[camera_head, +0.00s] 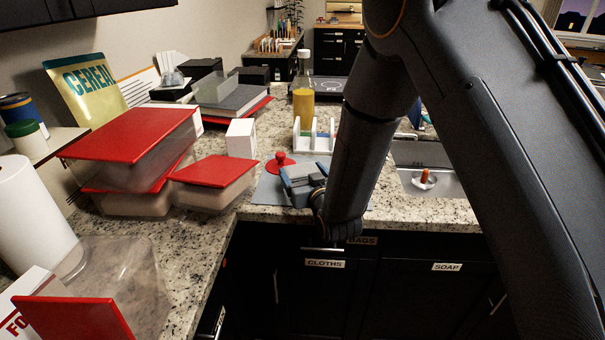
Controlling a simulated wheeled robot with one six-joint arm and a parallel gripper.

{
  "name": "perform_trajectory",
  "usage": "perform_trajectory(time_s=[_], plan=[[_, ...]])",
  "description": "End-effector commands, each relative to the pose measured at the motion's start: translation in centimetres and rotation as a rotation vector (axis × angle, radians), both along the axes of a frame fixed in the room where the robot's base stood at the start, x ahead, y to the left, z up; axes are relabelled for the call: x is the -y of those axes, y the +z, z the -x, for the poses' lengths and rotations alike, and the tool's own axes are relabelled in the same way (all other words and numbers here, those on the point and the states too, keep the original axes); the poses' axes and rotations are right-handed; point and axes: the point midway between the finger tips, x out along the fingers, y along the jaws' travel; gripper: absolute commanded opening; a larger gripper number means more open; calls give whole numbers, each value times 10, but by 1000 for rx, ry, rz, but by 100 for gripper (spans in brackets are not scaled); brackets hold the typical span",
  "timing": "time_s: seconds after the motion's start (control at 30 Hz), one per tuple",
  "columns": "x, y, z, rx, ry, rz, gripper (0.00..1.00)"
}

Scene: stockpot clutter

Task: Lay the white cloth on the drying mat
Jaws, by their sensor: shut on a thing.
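The drying mat (268,190) is a flat grey-blue sheet on the granite counter, near its front edge. My gripper (297,178) is low over the mat's right part, reaching in from the right. It is shut on a pale folded piece that looks like the white cloth (298,170). Only a small part of the cloth shows between the jaws; my gripper and forearm hide the rest and the mat's right side. I cannot tell whether the cloth touches the mat.
A red knobbed lid (281,161) is just behind my gripper. A red-lidded box (214,172) stands left of the mat, by a larger stack (130,135). A white box (241,138), white rack (315,138) and yellow bottle (303,100) stand behind. The sink (430,183) is right.

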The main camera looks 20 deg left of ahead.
Motion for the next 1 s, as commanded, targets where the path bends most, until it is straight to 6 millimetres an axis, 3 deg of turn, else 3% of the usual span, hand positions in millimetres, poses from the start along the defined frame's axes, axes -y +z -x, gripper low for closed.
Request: perform_trajectory(time_s=[0.5,0.53,0.63,1.0], plan=[[0,-13,0,0,0,0,52],[0,-13,0,0,0,0,81],[0,-12,0,0,0,0,96],[0,-8,0,1,0,-1,96]])
